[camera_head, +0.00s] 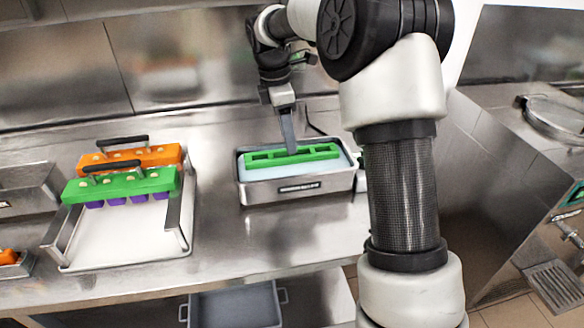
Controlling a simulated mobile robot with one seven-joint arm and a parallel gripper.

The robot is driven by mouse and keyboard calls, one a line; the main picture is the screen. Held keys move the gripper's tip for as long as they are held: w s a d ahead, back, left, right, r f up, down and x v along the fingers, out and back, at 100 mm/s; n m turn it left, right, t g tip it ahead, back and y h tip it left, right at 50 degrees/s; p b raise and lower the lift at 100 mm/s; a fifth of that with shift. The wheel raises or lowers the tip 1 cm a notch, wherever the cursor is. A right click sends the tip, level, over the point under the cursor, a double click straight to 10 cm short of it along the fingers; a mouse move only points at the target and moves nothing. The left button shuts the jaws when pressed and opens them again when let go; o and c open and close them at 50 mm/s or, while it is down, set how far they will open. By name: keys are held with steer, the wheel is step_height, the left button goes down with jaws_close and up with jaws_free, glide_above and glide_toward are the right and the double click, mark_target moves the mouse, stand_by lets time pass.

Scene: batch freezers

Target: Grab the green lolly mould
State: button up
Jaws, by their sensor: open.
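A green lolly mould (292,155) with dark slots along its top sits in the steel batch freezer bath (300,190), in pale liquid. My gripper (290,148) points down at this mould from behind, its fingers overlapping the mould's middle in the picture. It is open, seen edge-on; I cannot tell whether it touches the mould. A second green piece (120,186) with a black handle and purple parts beneath it rests across a white-bottomed tray (125,249) at left.
An orange piece (130,158) with a black handle lies behind the green one on the tray. Steel counter (225,222) is clear between tray and bath. A grey bin (235,305) is below. A steel wall (190,60) stands close behind.

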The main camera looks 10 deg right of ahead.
mark_target(293, 169)
steer(key=f, duration=0.4)
steer(key=d+f, duration=0.1)
steer(key=f, duration=0.2)
steer(key=shift+d+f+b, duration=0.1)
steer(key=shift+b, duration=0.3)
steer(key=shift+c, duration=0.3)
